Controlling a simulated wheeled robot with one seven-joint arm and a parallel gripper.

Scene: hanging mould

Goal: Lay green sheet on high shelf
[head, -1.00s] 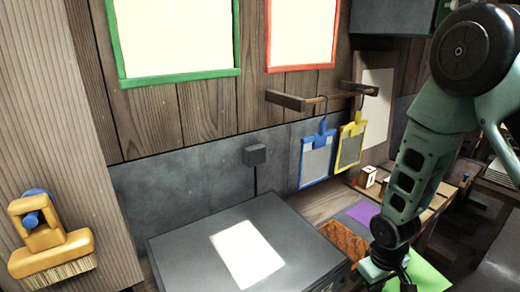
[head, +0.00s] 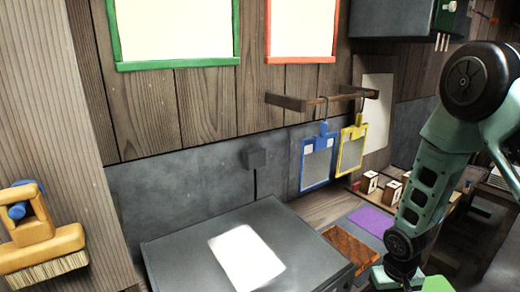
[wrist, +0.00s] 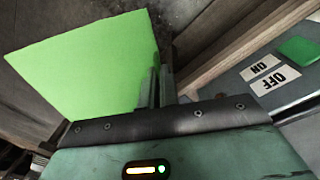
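The green sheet (wrist: 88,62) is a flat bright panel in the wrist view. Its right edge lies at the fingers of my gripper (wrist: 155,88), which appear closed on it. In the head view only a corner of the green sheet (head: 438,285) shows at the bottom edge, beside my gripper (head: 398,284), which is partly cut off. I cannot make out which surface is the high shelf.
A grey box (head: 185,250) with a white sheet (head: 246,258) stands in front. A purple sheet (head: 371,221) lies on the bench. A grey cabinet (head: 395,18) hangs upper right.

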